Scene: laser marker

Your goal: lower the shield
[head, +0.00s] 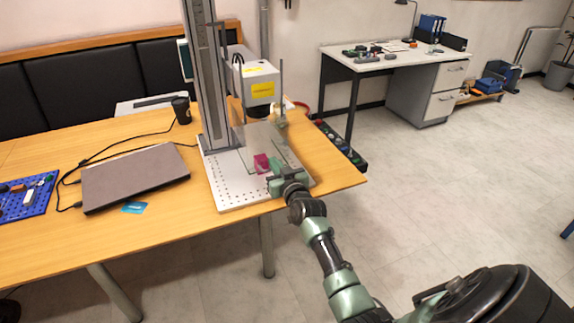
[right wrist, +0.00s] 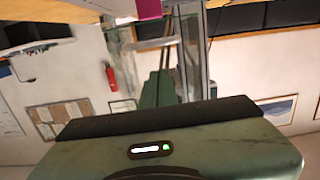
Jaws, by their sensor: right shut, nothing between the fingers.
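The laser marker stands on a white perforated base plate (head: 228,190), with a tall grey column (head: 208,85) and a white laser head (head: 258,84). A clear, see-through shield (head: 264,142) shows below the head; its edges are faint and its exact height is hard to tell. A magenta block (head: 261,163) shows at the plate, and a magenta piece (right wrist: 148,8) also shows at the top of the right wrist view. My right gripper (head: 268,174) is shut and empty, close beside the magenta block; I cannot tell whether it touches the shield. My left gripper is out of view.
A closed laptop (head: 136,177), a blue card (head: 134,207), a black cup (head: 181,109) and a blue pegboard (head: 27,197) lie left of the marker on the wooden table (head: 215,227). A second desk (head: 383,62) stands behind.

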